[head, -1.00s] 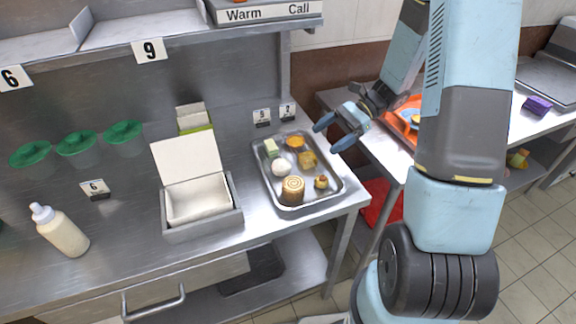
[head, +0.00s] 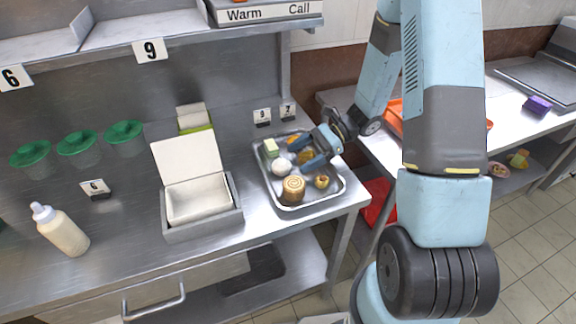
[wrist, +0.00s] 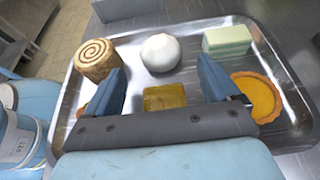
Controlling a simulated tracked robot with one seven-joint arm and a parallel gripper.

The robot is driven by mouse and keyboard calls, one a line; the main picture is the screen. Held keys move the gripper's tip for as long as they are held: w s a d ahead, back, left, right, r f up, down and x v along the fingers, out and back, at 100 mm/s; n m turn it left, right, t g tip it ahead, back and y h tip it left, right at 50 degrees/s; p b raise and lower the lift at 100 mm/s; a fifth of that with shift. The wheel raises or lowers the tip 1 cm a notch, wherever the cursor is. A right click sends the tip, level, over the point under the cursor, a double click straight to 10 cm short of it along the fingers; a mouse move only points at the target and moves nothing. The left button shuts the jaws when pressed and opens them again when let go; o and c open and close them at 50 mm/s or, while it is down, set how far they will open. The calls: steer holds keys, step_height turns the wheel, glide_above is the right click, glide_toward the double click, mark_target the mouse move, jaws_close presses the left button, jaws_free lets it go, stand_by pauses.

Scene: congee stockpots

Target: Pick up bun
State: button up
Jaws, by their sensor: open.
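The white round bun (head: 281,167) sits on a metal tray (head: 343,186) at the counter's right end. In the wrist view the bun (wrist: 160,52) lies ahead of the gap between my fingers, near the tray's far side. My gripper (head: 303,157) is open and empty, low over the tray, to the right of the bun and apart from it. In the wrist view my gripper (wrist: 161,66) has its fingers spread, with a yellow square piece (wrist: 165,97) showing between them. The bun is fully visible in the wrist view.
A spiral roll (wrist: 96,60) and a pale green block (wrist: 228,40) flank the bun. An orange tart (wrist: 257,97) is beside the right finger. A small yellow piece (head: 322,182) sits near the tray's right edge. An open white box (head: 198,200) stands left of the tray.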

mark_target(289, 162)
steer(key=x, duration=0.4)
steer(key=shift+w+a+r, duration=0.15)
steer(key=shift+a+r, duration=0.05)
steer(key=shift+s+a+f, duration=0.25)
steer(key=shift+s+a, duration=0.05)
steer(key=shift+a, duration=0.15)
steer(key=shift+c, duration=0.4)
